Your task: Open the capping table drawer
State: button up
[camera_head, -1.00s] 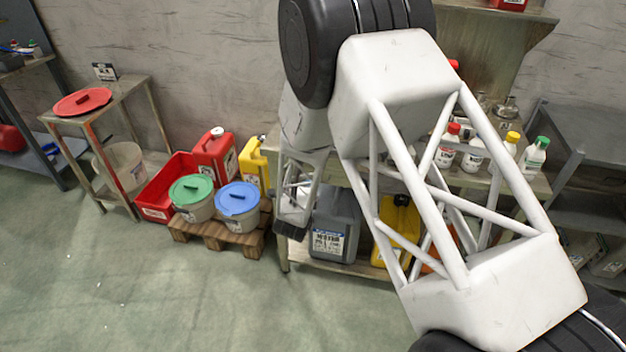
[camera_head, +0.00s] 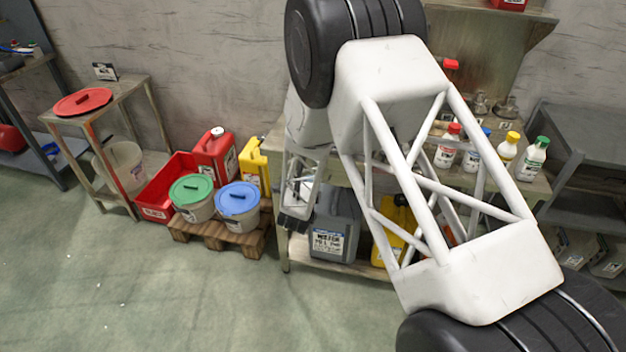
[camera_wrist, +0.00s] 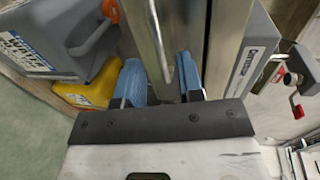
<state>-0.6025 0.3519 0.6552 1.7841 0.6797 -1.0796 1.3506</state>
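The capping table (camera_head: 284,248) stands behind my arm, which hides much of its front. In the wrist view, my gripper (camera_wrist: 160,78) has two blue fingers set apart, with a gap between them. A long metal bar with a thin, curved, handle-like edge (camera_wrist: 172,62) lies between or just beyond the fingers; I cannot tell if they touch it. A grey panel with a partly readable label (camera_wrist: 245,70) is to the right of the fingers, and I cannot tell whether it is the drawer front. In the head view, my gripper (camera_head: 295,218) is low by the table's left front.
A grey canister (camera_head: 335,235) and a yellow canister (camera_head: 390,238) stand under the table, close to my gripper. Left of it, a pallet (camera_head: 215,236) carries lidded buckets. Bottles (camera_head: 532,160) stand on the tabletop. The floor in front is clear.

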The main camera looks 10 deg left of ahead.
jog(key=shift+x, duration=2.15)
grip_shut()
